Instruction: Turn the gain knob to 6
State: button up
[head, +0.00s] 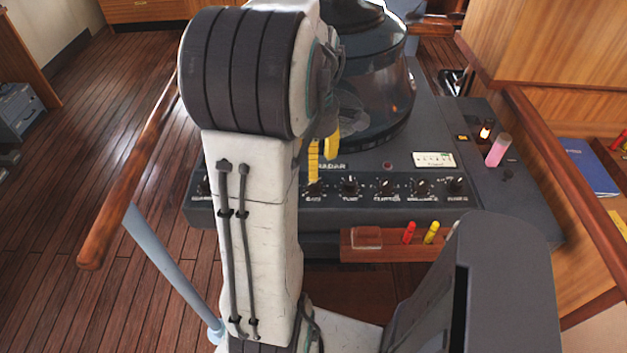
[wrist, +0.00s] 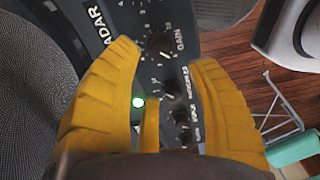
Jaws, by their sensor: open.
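The gain knob (head: 314,187) is a small dark knob on the sloped front panel of the radar console (head: 270,205), under the RADAR lettering. In the wrist view the gain knob (wrist: 159,45) shows near the top middle, beside its GAIN label, with small scale marks around it. Its pointer is too small to read for certain. My gripper (head: 322,150) has yellow fingers and hangs just above the panel near the gain knob. In the wrist view my gripper (wrist: 163,56) is open, with the knob beyond and between its fingertips. The fingers appear apart from the knob.
More knobs, including the tune knob (head: 349,187), sit in the same row. A glass radar dome (head: 375,70) rises behind. A wooden tray (head: 385,250) with red and yellow pens is below the panel. Wooden handrails (head: 130,165) flank the console.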

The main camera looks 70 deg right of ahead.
aim_at(314, 185)
jog(key=shift+f, duration=3.55)
grip_shut()
